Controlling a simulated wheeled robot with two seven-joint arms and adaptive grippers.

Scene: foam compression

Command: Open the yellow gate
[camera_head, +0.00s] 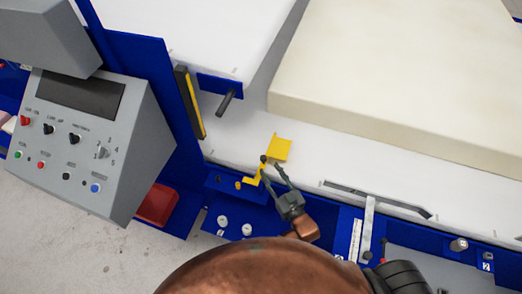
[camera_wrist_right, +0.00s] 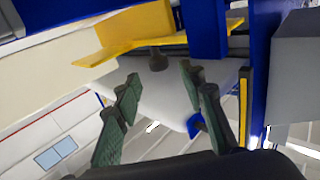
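The yellow gate (camera_head: 280,149) is a small bent plate on the white bed near its blue front edge, with a yellow arm and a dark knob (camera_head: 263,158). In the right wrist view the yellow gate (camera_wrist_right: 140,25) spans the top, and its dark knob (camera_wrist_right: 158,60) points toward the gap between my fingers. My right gripper (camera_head: 269,168) is open at the knob, with its fingers apart in the wrist view (camera_wrist_right: 160,82). The knob appears just beyond the fingertips; I cannot tell whether they touch it. My left gripper is out of view.
A large cream foam block (camera_head: 400,85) lies on the white bed behind the gate. A grey control panel (camera_head: 75,145) with buttons stands at left. A blue upright (camera_head: 155,90) and a dark handle (camera_head: 226,103) are near the gate. A metal lever (camera_head: 368,225) stands at right.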

